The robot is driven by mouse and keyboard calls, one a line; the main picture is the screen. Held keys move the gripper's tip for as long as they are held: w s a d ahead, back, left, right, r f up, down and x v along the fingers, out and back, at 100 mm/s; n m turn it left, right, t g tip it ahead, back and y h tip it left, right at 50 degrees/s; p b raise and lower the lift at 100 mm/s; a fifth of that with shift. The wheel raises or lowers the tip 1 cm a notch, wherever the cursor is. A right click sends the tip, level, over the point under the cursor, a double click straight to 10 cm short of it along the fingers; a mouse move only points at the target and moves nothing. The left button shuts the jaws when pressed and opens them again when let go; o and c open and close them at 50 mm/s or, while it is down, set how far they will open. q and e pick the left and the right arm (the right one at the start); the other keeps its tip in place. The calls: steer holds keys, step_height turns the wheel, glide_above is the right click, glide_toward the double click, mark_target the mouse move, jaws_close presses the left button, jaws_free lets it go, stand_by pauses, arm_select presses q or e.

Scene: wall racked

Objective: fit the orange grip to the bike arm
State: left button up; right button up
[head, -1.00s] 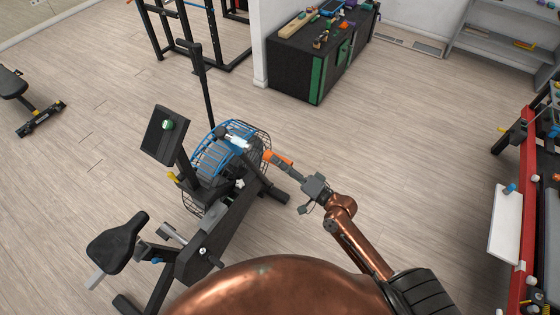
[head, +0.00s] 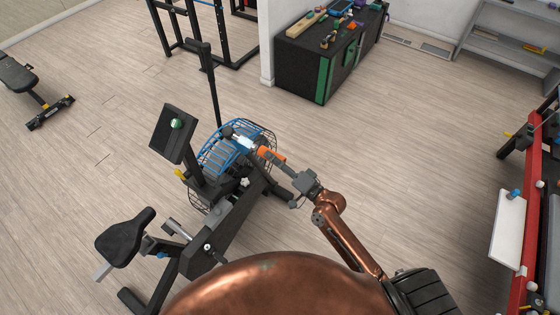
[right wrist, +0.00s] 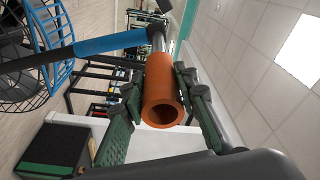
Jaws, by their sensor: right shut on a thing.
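The orange grip (head: 265,152) is a hollow tube in my right gripper (head: 276,158). In the right wrist view, the grip (right wrist: 163,95) lies between the two dark green-grey fingers of the gripper (right wrist: 157,84), its open near end facing the camera. The bike arm (head: 246,143) shows as a short pale, shiny rod beside the blue fan wheel. In the right wrist view, the silver rod (right wrist: 157,38) lies in line with the grip's far end and close to it. I cannot tell whether its tip is inside the tube. My left gripper is not in view.
The exercise bike (head: 225,240) stands on the wood floor, with its caged fan (head: 235,150) close to the gripper. A dark cabinet (head: 310,75) with items on top stands behind. A red rack (head: 533,200) is at the right. Floor between them is clear.

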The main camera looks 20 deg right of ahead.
mark_target(255, 149)
steer(key=shift+w+a+r, duration=0.1)
steer(key=shift+w+a, duration=0.25)
steer(key=shift+w, duration=0.05)
steer(key=shift+w, duration=0.1)
steer(key=shift+p+x, duration=0.35)
steer(key=shift+x, duration=0.75)
steer(key=shift+w+a, duration=0.1)
steer(key=shift+a, duration=0.2)
steer(key=shift+w+a, duration=0.25)
steer(key=shift+w, duration=0.05)
steer(key=shift+w+a, duration=0.2)
steer(key=shift+w, duration=0.05)
steer(key=shift+w+a, duration=0.4)
steer(key=shift+w, duration=0.05)
steer(key=shift+w+a, duration=0.25)
steer(key=shift+w, duration=0.15)
